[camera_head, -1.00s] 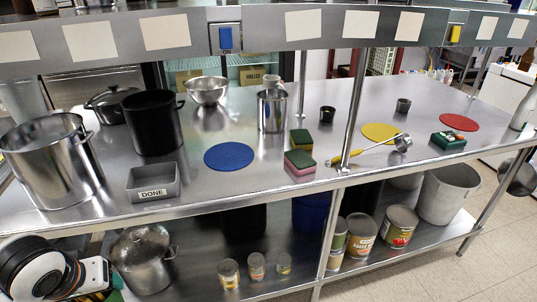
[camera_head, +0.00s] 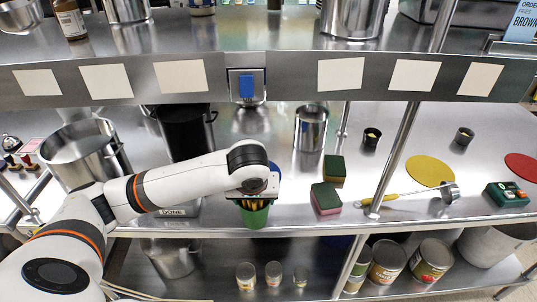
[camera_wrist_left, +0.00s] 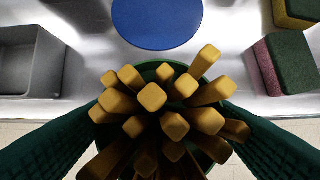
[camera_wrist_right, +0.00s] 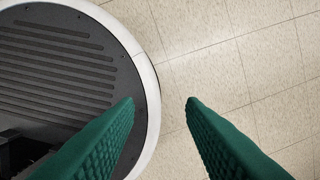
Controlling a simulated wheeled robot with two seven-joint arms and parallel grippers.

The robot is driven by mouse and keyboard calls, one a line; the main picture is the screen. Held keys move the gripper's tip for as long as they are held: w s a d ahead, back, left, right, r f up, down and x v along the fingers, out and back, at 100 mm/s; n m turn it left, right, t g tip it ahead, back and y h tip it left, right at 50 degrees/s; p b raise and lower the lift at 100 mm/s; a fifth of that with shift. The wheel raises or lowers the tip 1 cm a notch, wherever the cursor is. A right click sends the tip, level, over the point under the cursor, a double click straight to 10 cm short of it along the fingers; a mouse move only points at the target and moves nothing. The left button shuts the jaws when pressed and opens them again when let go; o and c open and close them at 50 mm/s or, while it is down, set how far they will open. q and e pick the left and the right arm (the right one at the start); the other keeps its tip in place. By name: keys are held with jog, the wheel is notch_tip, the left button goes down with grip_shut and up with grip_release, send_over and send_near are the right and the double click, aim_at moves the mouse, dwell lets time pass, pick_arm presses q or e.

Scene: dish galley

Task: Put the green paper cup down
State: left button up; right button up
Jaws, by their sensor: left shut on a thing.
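The green paper cup (camera_head: 255,217) is full of yellow-brown sticks (camera_wrist_left: 150,97). My left gripper (camera_head: 256,193) is shut on it, with a green finger on each side of the cup in the left wrist view. The cup is upright at the counter's front edge, short of the round blue mat (camera_wrist_left: 157,20). In the head view my left arm hides most of that mat (camera_head: 274,169). My right gripper (camera_wrist_right: 162,102) is open and empty above the tiled floor, seen only in its wrist view.
A grey bin marked DONE (camera_head: 173,211) is left of the cup; it also shows in the left wrist view (camera_wrist_left: 28,55). Sponges (camera_head: 326,198) stand to the right. A ladle (camera_head: 410,196), yellow mat (camera_head: 430,170) and shelf post (camera_head: 396,155) are farther right.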

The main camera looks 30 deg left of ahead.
pick_arm(q)
jog(key=w, duration=0.1)
jog(key=a, duration=0.1)
jog(key=w, duration=0.1)
jog(key=shift+w+a+r, duration=0.15)
jog(key=shift+w+a, duration=0.1)
jog(key=shift+w, duration=0.1)
jog(key=w+a+p, duration=0.1)
jog(key=w+a, duration=0.1)
jog(key=w, duration=0.2)
jog(key=w+a+f+p, duration=0.1)
jog(key=w+a, duration=0.2)
jog(key=w, duration=0.1)
jog(key=w+a+p, duration=0.1)
jog(key=w+a, duration=0.2)
jog(key=w, duration=0.2)
jog(key=shift+a+f+p, duration=0.1)
jog(key=shift+f+p, duration=0.15)
jog(key=shift+p, duration=0.1)
jog(key=shift+s, duration=0.15)
pick_arm(e)
jog(key=r, duration=0.1)
jog(key=s+r, duration=0.1)
jog(key=r, duration=0.1)
jog(key=shift+s+a+r, duration=0.1)
jog(key=shift+s+r, duration=0.3)
pick_arm(q)
jog(key=o, duration=1)
jog(key=shift+f, duration=0.1)
